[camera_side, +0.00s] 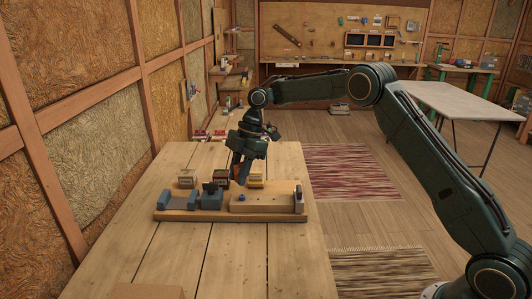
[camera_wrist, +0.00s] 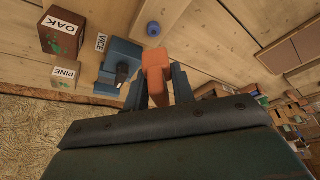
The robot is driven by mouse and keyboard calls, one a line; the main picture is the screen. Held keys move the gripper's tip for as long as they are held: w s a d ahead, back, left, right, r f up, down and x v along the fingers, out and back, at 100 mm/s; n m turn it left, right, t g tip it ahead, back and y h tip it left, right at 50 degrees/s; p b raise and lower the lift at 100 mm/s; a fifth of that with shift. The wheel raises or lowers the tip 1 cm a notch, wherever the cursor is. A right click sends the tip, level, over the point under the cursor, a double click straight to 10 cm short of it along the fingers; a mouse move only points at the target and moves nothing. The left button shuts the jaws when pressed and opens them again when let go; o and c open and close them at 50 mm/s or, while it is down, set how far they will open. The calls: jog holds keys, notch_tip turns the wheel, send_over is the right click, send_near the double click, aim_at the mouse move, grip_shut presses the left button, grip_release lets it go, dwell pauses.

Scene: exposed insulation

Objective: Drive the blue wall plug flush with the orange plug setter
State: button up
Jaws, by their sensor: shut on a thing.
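The blue wall plug (camera_wrist: 153,30) sticks up from a pale wooden block (camera_wrist: 170,12) in the wrist view. In the side view the plug (camera_side: 242,197) is a small blue dot on the block (camera_side: 270,203). My gripper (camera_wrist: 157,92) is shut on the orange plug setter (camera_wrist: 156,62), whose orange end shows between the fingers. In the wrist picture the setter is just below the plug, with a gap between them. In the side view my gripper (camera_side: 241,180) hangs over the board, close to the plug; its fingers hide most of the setter.
A blue vice (camera_wrist: 119,62) holding a dark piece stands beside the setter. Boxes labelled OAK (camera_wrist: 63,32) and PINE (camera_wrist: 65,76) lie beyond it. In the side view a grey-blue cradle (camera_side: 180,203) is at the board's left and a grey upright (camera_side: 299,200) at its right. The front table is mostly clear.

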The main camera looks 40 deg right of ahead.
aim_at(237, 203)
jog(key=shift+f, duration=1.85)
jog(key=shift+f, duration=1.35)
dwell(3.2)
jog(key=shift+r, duration=3.65)
